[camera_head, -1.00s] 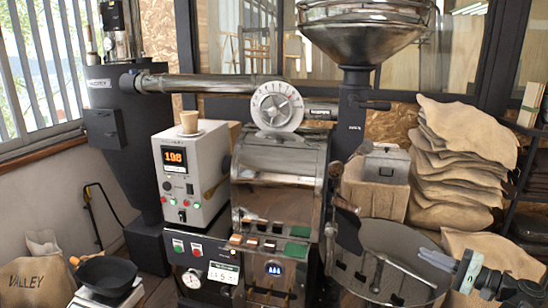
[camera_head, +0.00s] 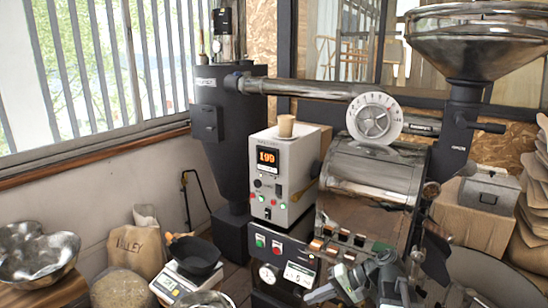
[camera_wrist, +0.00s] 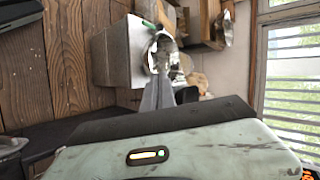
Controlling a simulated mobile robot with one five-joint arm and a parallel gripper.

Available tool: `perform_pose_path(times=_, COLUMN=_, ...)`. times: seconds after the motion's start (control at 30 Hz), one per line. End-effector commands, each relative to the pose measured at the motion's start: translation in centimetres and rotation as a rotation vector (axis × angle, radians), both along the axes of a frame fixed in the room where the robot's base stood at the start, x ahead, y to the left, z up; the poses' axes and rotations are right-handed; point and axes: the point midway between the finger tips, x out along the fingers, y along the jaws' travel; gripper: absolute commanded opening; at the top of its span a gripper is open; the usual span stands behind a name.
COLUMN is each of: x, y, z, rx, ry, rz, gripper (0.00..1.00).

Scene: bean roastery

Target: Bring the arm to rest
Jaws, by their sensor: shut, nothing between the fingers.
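My gripper (camera_head: 322,291) is low in the head view, in front of the roaster's lower panel. It is shut and empty, with its fingers towards the left. In the wrist view its grey fingers (camera_wrist: 158,92) show near the middle. The arm behind it shows only in part at the bottom edge of the head view. I cannot tell how far the fingers are from the panel.
The roaster (camera_head: 372,185) fills the centre right. A control box (camera_head: 283,175) reading 199 carries a paper cup (camera_head: 286,126). A black pan (camera_head: 194,257) sits on a scale (camera_head: 168,288). Metal bowls (camera_head: 40,255) and a VALLEY sack (camera_head: 135,247) stand left.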

Motion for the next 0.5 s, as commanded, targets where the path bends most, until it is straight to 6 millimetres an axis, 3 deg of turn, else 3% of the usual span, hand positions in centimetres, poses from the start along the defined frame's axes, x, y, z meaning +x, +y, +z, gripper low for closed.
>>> perform_pose_path(times=0.03, x=-1.1, y=2.8, z=-1.2, rx=-0.078, ry=0.015, rz=0.060, gripper=0.00)
perform_pose_path(times=0.1, x=-2.4, y=5.1, z=-3.2, rx=-0.208, ry=0.029, rz=0.129, gripper=0.00)
perform_pose_path(times=0.2, x=-4.1, y=6.5, z=-5.9, rx=-0.419, ry=0.033, rz=0.212, gripper=0.00)
perform_pose_path(times=0.27, x=-4.6, y=5.8, z=-7.2, rx=-0.541, ry=0.030, rz=0.237, gripper=0.00)
perform_pose_path(times=0.5, x=-4.7, y=-1.7, z=-9.1, rx=-0.887, ry=0.028, rz=0.218, gripper=0.00)
